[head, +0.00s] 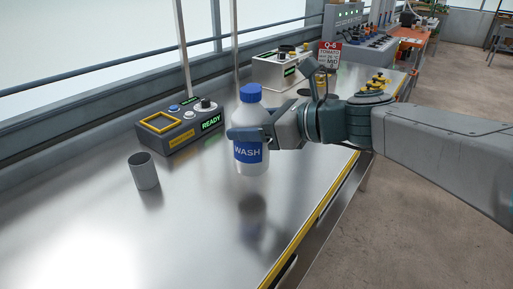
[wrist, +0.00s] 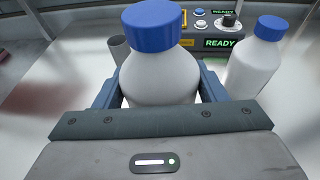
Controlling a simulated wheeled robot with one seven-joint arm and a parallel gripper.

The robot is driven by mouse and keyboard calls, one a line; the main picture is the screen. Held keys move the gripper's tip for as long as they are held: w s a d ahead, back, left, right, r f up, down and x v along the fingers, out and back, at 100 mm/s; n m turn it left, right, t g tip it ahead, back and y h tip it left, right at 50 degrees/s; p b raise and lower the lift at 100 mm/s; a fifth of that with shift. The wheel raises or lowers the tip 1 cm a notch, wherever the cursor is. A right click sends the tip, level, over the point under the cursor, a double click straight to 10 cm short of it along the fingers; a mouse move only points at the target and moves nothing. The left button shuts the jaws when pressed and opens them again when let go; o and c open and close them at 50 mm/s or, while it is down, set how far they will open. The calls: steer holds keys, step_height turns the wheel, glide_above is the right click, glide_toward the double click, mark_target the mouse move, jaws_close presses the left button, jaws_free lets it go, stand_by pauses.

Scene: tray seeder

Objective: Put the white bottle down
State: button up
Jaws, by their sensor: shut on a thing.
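The white bottle with a blue cap and a blue WASH label (head: 249,154) is upright in my gripper (head: 243,133), above the metal bench. Its reflection lies apart below its base, so it appears raised off the surface. In the wrist view the held bottle (wrist: 160,80) stands between the two blue-grey fingers of my gripper (wrist: 160,95), which are shut on its body. Its lower part is hidden there by the gripper. A second white bottle with a blue cap (wrist: 254,65) stands to the right in the wrist view; I cannot make it out separately in the head view.
A grey cup (head: 144,171) stands on the metal bench (head: 190,235) left of the bottle. A control box reading READY (head: 181,128) sits behind it. A pale control box (head: 270,73) stands farther back. The bench front is clear up to its yellow edge.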

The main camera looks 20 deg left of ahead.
mark_target(256, 147)
steer(key=shift+f+b, duration=1.05)
steer(key=shift+f, duration=1.6)
steer(key=shift+f, duration=0.15)
steer(key=o, duration=1.4)
steer(key=shift+f, duration=0.1)
steer(key=shift+c, duration=0.2)
steer(key=shift+r, duration=0.2)
steer(key=shift+d+r, duration=0.15)
steer(key=shift+d, duration=0.15)
steer(key=p+v, duration=0.3)
steer(key=v, duration=0.8)
steer(key=shift+d, duration=0.2)
